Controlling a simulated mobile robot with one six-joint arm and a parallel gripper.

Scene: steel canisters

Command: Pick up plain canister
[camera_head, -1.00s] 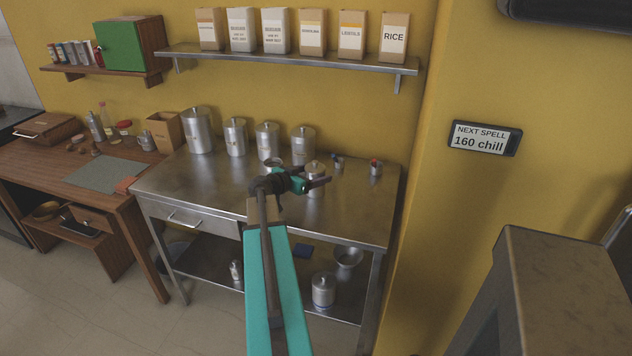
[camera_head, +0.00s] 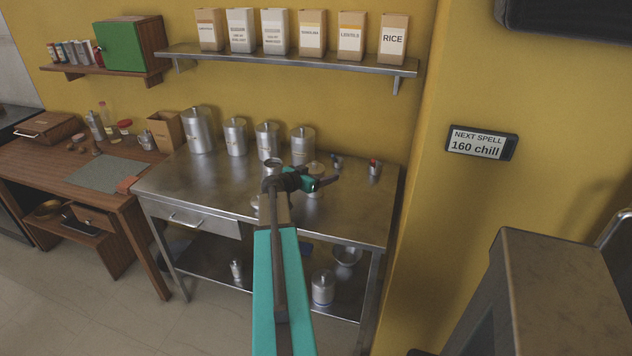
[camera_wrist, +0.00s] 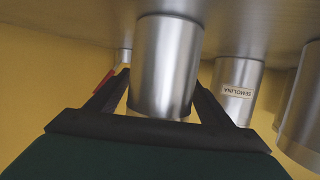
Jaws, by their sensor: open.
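A smooth steel canister with no label showing on its visible side (camera_wrist: 168,60) stands on the steel table between my gripper's fingers in the wrist view. In the head view this canister (camera_head: 316,167) is mostly hidden behind my gripper (camera_head: 334,181). In the wrist view my gripper (camera_wrist: 162,84) is open, with one dark finger on each side of the canister. I cannot tell whether either finger touches it. The wrist picture is upside down, with the tabletop at the top.
A canister labelled SEMOLINA (camera_wrist: 238,88) stands close beside the right finger. Several larger lidded canisters (camera_head: 236,137) line the table's back. Another canister (camera_head: 323,288) sits on the lower shelf. The table's front left (camera_head: 195,185) is clear.

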